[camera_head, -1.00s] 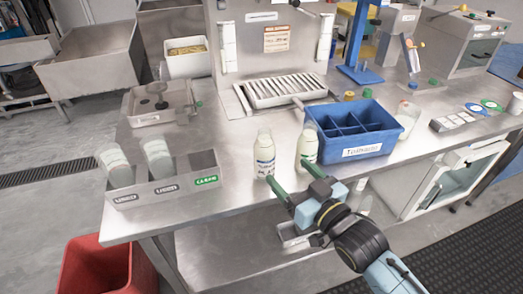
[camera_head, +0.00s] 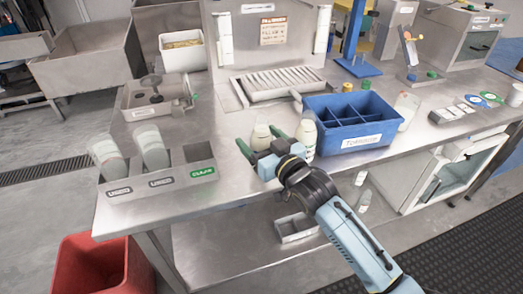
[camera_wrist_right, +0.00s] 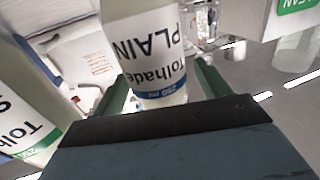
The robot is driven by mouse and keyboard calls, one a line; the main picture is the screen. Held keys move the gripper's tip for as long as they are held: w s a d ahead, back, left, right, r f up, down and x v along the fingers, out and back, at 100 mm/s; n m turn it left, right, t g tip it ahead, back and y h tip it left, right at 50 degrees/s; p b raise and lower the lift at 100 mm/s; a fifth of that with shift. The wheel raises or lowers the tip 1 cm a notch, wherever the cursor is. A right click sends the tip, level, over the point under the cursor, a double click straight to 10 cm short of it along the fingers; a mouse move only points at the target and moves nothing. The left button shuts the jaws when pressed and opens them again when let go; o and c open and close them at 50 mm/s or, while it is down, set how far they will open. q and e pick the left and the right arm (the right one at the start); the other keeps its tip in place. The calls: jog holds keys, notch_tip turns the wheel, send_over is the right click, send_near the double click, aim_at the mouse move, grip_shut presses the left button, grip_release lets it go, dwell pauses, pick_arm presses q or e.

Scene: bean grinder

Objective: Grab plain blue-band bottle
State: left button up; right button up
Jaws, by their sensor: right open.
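The plain blue-band bottle (camera_wrist_right: 147,45) is pale, with a label reading PLAIN and a blue band. In the right wrist view it stands between the green fingers of my right gripper (camera_wrist_right: 162,88), which are open on either side of it. In the head view this bottle (camera_head: 261,132) is partly hidden behind my right gripper (camera_head: 261,142). A second pale bottle (camera_head: 307,128) stands just to the right of the gripper. It also shows at the left of the right wrist view (camera_wrist_right: 30,110), with a green band. My left gripper is not in view.
A blue divided bin (camera_head: 352,112) stands right of the bottles. A metal holder (camera_head: 160,184) with two tilted bottles and an empty slot marked CLEAN is at the left. The steel tabletop (camera_head: 232,195) in front is bare.

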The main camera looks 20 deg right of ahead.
jog(key=shift+w+a, duration=0.25)
jog(key=shift+w, duration=0.45)
jog(key=shift+c, duration=0.3)
jog(key=c, duration=1)
jog(key=shift+o, duration=0.2)
jog(key=shift+r, duration=0.15)
